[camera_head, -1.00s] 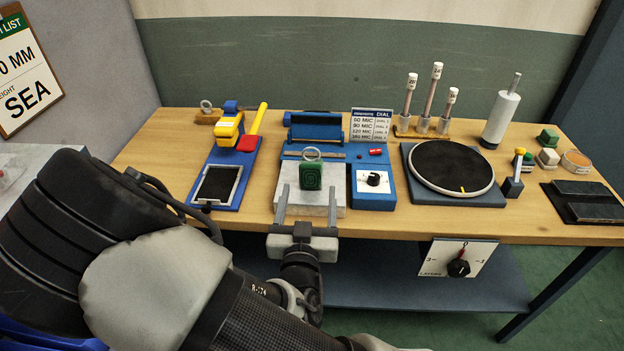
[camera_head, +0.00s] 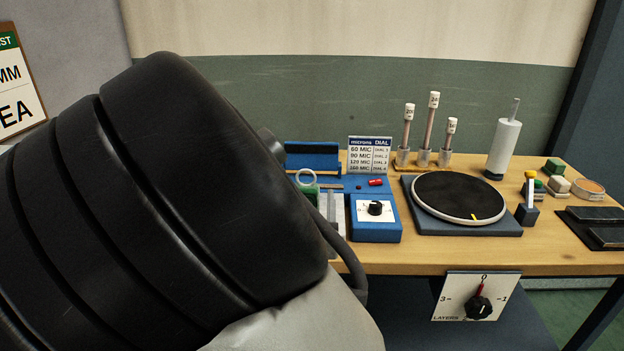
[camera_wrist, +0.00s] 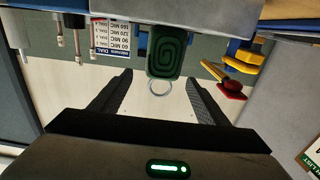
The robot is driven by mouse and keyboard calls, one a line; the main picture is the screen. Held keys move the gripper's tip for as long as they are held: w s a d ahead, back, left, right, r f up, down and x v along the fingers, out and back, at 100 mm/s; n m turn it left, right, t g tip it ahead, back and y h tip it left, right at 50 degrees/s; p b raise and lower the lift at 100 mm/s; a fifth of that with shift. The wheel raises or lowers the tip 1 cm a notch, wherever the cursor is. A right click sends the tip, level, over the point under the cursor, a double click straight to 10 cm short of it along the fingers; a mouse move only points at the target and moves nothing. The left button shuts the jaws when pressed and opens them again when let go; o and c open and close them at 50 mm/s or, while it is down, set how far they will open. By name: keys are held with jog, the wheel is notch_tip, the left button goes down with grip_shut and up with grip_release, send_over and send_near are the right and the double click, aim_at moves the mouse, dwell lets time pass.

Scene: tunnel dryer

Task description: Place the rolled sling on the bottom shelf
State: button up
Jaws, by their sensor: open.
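The rolled sling (camera_head: 312,194) is a green roll with a spiral face and a pale ring. In the head view my arm hides most of it. In the wrist view the sling (camera_wrist: 166,52) is upright at the top centre, with its ring between my fingers. My gripper (camera_wrist: 160,77) is open, one finger on each side of the ring. The fingers show no contact with the sling. The bottom shelf (camera_head: 415,318) is the dark blue surface under the wooden table, partly hidden by my arm.
A blue dial box (camera_head: 376,217) and a black turntable (camera_head: 458,196) stand right of the sling. A layers dial plate (camera_head: 476,296) hangs at the table's front edge, above the shelf. The yellow and red tools (camera_wrist: 236,72) show in the wrist view.

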aim_at(305, 190)
jog(key=w+b, duration=0.1)
jog(key=w, duration=0.4)
jog(key=shift+r, duration=0.15)
jog(key=shift+a+r, duration=0.1)
jog(key=c, duration=1.4)
